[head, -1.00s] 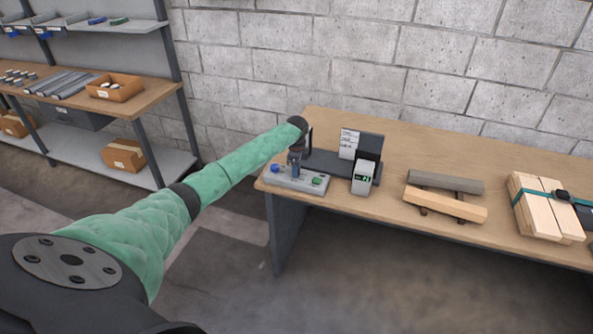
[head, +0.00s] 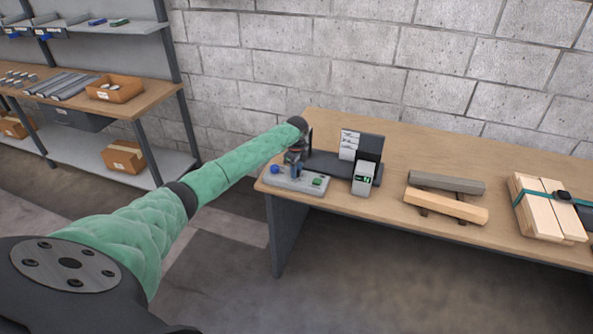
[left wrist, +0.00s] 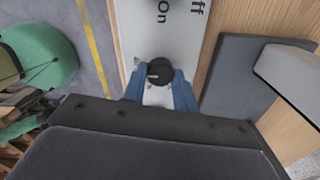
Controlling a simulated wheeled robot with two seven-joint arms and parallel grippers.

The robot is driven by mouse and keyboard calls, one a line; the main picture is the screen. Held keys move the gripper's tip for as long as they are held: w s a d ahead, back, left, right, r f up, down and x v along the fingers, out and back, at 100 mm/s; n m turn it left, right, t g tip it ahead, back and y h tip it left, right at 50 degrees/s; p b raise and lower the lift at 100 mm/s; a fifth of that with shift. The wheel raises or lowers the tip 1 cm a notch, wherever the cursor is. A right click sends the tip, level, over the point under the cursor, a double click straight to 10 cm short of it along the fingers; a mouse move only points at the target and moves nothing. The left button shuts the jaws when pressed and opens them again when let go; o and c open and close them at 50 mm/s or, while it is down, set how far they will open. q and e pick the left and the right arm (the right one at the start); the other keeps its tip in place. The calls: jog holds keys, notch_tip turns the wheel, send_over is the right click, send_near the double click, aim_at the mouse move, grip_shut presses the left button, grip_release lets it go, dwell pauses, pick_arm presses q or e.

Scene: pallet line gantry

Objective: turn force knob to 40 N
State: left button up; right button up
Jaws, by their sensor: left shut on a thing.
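The force knob (left wrist: 159,71) is a small round black knob with a pale pointer mark. It sits on a light grey control panel (left wrist: 172,28) that carries the printed words "On" and "ff" in the left wrist view. My left gripper (left wrist: 160,84) has its two blue fingers on either side of the knob and is shut on it. In the head view the left gripper (head: 296,170) stands over the panel (head: 312,187) and hides the knob. No force scale is readable. My right gripper is not in view.
A small unit with a green display (head: 364,178) stands right of the panel, its digits too small to read. A dark stand with a white card (head: 348,145) is behind. Wooden bars (head: 445,206) and strapped boards (head: 540,208) lie farther right on the bench (head: 400,150).

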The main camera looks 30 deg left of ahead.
pick_arm(q)
jog(key=o, duration=0.9)
jog(key=shift+a+r, duration=0.1)
jog(key=shift+r, duration=0.05)
jog(key=shift+o, duration=0.3)
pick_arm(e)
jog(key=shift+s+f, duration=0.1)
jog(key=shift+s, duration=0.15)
pick_arm(q)
jog(key=shift+r, duration=0.15)
notch_tip(320, 180, up, 6)
jog(key=shift+f+b, duration=0.25)
jog(key=shift+b, duration=1)
jog(key=shift+r, duration=0.9)
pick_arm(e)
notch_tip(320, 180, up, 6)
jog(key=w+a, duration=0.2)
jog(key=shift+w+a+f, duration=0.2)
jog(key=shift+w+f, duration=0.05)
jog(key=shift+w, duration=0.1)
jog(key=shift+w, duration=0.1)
